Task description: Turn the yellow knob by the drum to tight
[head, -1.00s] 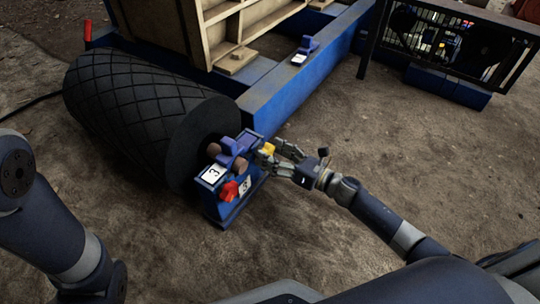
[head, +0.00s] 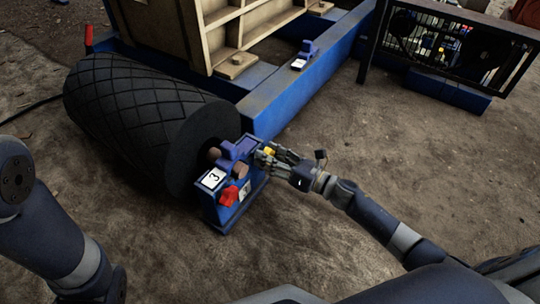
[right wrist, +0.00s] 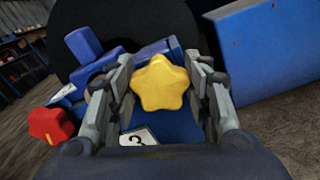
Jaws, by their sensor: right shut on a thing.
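The yellow knob (head: 269,151) is on the right side of the blue bearing block at the end of the black drum (head: 150,115). In the right wrist view the knob (right wrist: 160,83) is star-shaped and sits between the two fingers. My right gripper (head: 266,155) is shut on it; in the right wrist view the gripper (right wrist: 163,90) has one finger on each side of the knob. In the head view the fingers partly hide the knob. My left arm shows at the left, but its gripper is out of view.
A blue frame beam (head: 300,85) runs behind. A black mesh guard (head: 450,45) stands at the back right. The dirt ground at right is open.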

